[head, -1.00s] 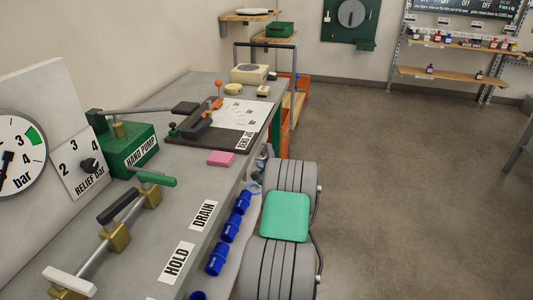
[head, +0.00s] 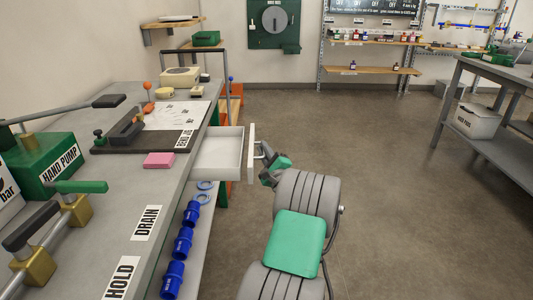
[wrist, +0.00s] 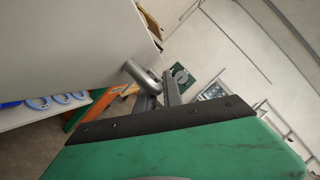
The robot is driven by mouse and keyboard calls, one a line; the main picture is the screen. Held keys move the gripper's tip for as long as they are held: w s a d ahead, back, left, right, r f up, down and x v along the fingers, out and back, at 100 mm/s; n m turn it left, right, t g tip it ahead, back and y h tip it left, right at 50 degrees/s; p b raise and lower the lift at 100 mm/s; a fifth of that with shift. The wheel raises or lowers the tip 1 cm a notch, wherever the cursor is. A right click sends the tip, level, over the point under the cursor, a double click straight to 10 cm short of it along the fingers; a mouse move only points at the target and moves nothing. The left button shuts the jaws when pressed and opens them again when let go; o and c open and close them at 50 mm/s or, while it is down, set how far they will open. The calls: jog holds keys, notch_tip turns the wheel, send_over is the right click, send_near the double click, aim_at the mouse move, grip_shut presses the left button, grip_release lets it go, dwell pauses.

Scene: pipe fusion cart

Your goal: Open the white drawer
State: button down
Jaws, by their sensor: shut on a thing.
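The white drawer (head: 219,157) is pulled out from under the bench top in the head view, and its empty inside shows. Its front panel (head: 251,152) faces right, with a bar handle (head: 262,153) on it. My gripper (head: 268,163) is at the handle, to the right of the panel. In the wrist view the fingers of my gripper (wrist: 158,92) are shut on the grey handle (wrist: 141,74). The pale drawer front (wrist: 85,45) fills the upper left there.
The bench top holds a pink block (head: 159,160), a green hand pump (head: 42,160) and a black bending plate (head: 150,140). Blue fittings (head: 183,242) stand on a lower shelf. Open floor (head: 390,190) lies to the right, with a grey table (head: 490,85) beyond.

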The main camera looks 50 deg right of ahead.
jog(key=shift+s, duration=0.1)
jog(key=c, duration=1.8)
grip_release()
jog(key=shift+d, duration=0.1)
jog(key=shift+o, duration=0.2)
jog(key=v, duration=0.7)
jog(key=shift+s+a, duration=0.25)
jog(key=shift+s, duration=0.1)
jog(key=shift+f, duration=0.1)
